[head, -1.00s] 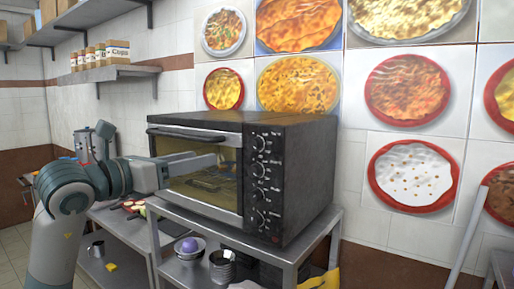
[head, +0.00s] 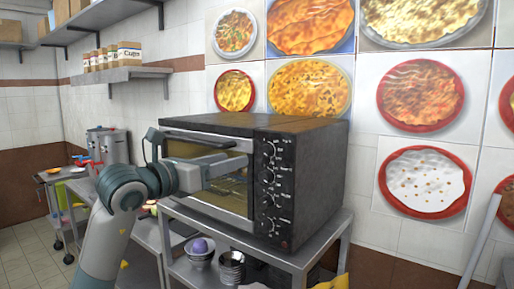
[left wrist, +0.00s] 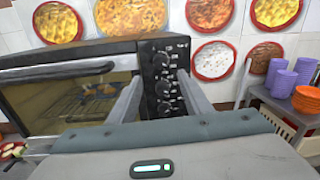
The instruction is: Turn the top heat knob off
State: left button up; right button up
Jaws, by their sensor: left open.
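The black oven (head: 300,165) stands on a metal table, with a column of several knobs on the right side of its front. The top knob (head: 269,149) is at the upper end of that panel; it also shows in the left wrist view (left wrist: 160,60). My left gripper (head: 226,160) is in front of the oven door, left of the knob panel in the head view. In the left wrist view the left gripper (left wrist: 160,92) is open and empty, its fingers flanking the lower knobs, with the top knob above and beyond the tips. My right gripper is not in view.
The oven door handle (head: 196,139) runs across the door top near my left arm. The metal table (head: 310,258) holds bowls on its lower shelf. Purple cups (left wrist: 283,80) and an orange bowl (left wrist: 305,99) stand at the right in the left wrist view.

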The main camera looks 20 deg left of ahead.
aim_at(263, 152)
pick_arm(q)
jog(key=p+x, duration=0.4)
jog(key=x, duration=0.5)
jog(key=shift+w+d+r, duration=0.1)
jog(key=shift+w+d, duration=0.1)
jog(key=shift+w, duration=0.15)
jog(key=shift+w+d+p, duration=0.2)
jog(key=shift+w+p, duration=0.1)
jog(key=shift+w, duration=0.3)
jog(key=c, duration=1.1)
jog(key=shift+o, duration=0.2)
